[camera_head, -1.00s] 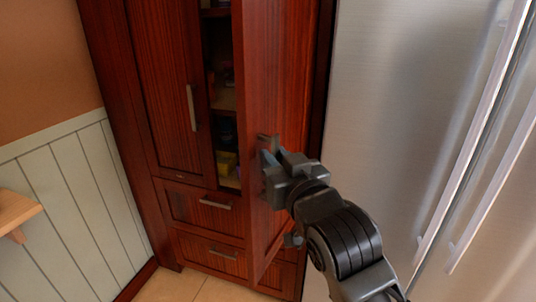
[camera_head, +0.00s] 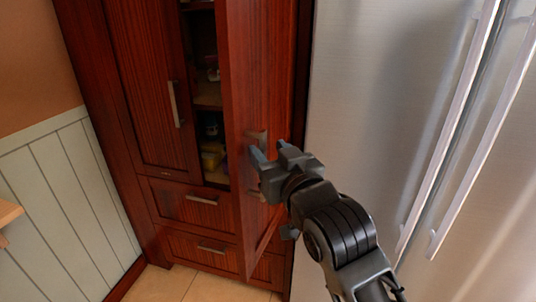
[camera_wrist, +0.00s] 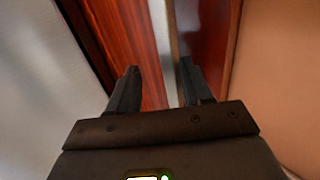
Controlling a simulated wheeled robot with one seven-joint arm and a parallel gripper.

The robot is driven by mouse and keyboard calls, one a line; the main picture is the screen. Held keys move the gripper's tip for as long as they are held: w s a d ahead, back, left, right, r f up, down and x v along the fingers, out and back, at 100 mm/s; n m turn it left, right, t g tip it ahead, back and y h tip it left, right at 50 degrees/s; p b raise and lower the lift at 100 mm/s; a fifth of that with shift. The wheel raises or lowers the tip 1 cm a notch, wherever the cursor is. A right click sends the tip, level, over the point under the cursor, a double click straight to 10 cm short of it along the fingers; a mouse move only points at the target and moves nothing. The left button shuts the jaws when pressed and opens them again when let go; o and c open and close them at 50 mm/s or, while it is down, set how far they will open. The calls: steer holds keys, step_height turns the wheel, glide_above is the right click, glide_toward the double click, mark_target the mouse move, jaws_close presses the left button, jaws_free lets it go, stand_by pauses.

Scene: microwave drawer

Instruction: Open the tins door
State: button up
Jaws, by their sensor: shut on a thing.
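The tall dark-red wooden cabinet door (camera_head: 270,85) stands part-way open, swung out toward me on its right side. Its handle (camera_head: 262,137) is short and metallic and is partly covered by my gripper. My gripper (camera_head: 268,153) is shut on the handle at the door's free edge, fingers pointing away from me. In the wrist view my gripper (camera_wrist: 160,66) has its fingers either side of a narrow grey strip. The opening left of the door shows shelves with small items, among them a yellow one (camera_head: 211,158); what they are is too small to tell.
A closed left door (camera_head: 146,85) and two drawers (camera_head: 197,200) with metal handles belong to the same cabinet. A steel fridge (camera_head: 385,100) with long handles stands close on the right. Tiled floor (camera_head: 200,288) shows below; a wooden ledge (camera_head: 8,213) juts in at left.

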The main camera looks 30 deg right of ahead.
steer(key=shift+r, duration=0.1)
stand_by(0.4)
steer(key=s, duration=0.2)
steer(key=s+b, duration=0.1)
steer(key=s, duration=0.2)
steer(key=s+a, duration=0.1)
steer(key=s, duration=0.1)
steer(key=shift+s, duration=0.4)
steer(key=s+a+f+n+g+y, duration=0.1)
steer(key=s+f, duration=0.7)
steer(key=s, duration=0.3)
steer(key=s+a+f+g+y, duration=0.1)
steer(key=s+a+f, duration=0.1)
steer(key=s+f, duration=0.7)
steer(key=shift+g, duration=0.5)
steer(key=v, duration=0.4)
steer(key=f+v, duration=0.1)
steer(key=v, duration=0.4)
steer(key=d+f+v, duration=0.1)
steer(key=v, duration=0.3)
steer(key=shift+s, duration=0.6)
